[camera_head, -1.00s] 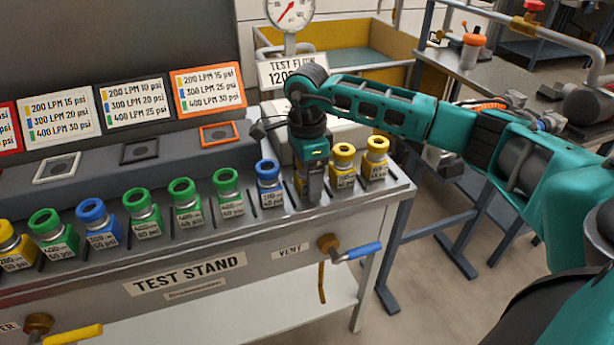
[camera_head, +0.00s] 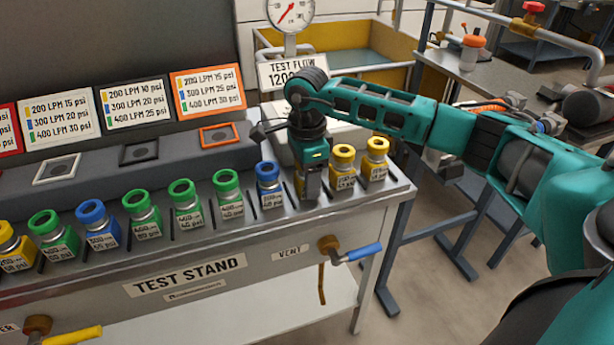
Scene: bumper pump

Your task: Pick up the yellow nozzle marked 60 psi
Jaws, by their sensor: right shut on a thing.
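My right gripper (camera_head: 309,187) points down over the rack on the test stand, between a blue nozzle (camera_head: 268,184) and a yellow nozzle (camera_head: 343,168). It is shut on a nozzle that its fingers and body almost wholly hide; I cannot read that nozzle's label. Another yellow nozzle (camera_head: 376,160) stands at the right end of the row. One more yellow nozzle (camera_head: 12,246) is at the far left. The small labels are too blurred to tell which says 60 psi. My left gripper is not in view.
Several green nozzles, such as the nearest one (camera_head: 228,194), and another blue nozzle (camera_head: 98,223) stand in the row on the test stand (camera_head: 190,276). Printed cards (camera_head: 208,90) and a pressure gauge (camera_head: 290,14) are behind. A blue-handled valve (camera_head: 357,251) sticks out in front.

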